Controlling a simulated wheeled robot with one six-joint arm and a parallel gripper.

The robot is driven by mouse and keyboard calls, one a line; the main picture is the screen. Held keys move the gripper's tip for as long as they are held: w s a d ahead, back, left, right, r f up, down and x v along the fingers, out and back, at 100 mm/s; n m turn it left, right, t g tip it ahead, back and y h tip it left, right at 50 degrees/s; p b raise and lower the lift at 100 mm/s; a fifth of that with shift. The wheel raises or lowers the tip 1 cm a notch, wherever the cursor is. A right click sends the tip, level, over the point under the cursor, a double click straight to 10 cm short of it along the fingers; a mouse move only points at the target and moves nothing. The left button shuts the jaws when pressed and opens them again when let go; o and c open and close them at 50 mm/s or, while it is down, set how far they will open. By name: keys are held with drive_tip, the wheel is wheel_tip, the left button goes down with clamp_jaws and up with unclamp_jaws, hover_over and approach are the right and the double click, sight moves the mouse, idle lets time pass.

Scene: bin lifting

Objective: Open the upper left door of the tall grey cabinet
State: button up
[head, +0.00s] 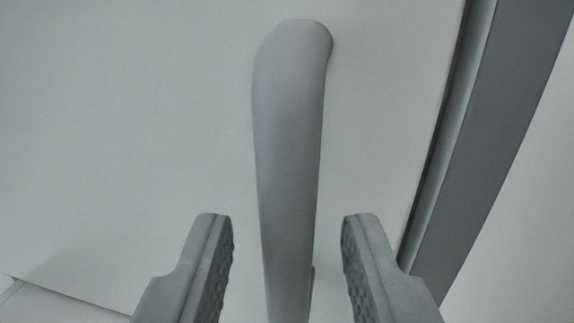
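A light grey door panel (130,120) fills most of the view. A long grey handle (290,130) stands out from it and runs from the top middle down past the bottom edge. My gripper (287,225) is open, with one finger left of the handle and one right of it. Gaps show between the handle and both fingers. The handle's lower end is out of view. Whether this panel is the upper left door cannot be told from this view alone.
A darker grey upright strip (500,130) runs slanted along the right, beside the panel's edge with a dark gap. A pale surface (530,230) lies beyond it. At the lower left, the panel's bottom edge shows above another pale surface (50,305).

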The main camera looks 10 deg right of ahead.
drive_tip(key=shift+w+d, duration=0.15)
drive_tip(key=shift+w, duration=1.05)
clamp_jaws()
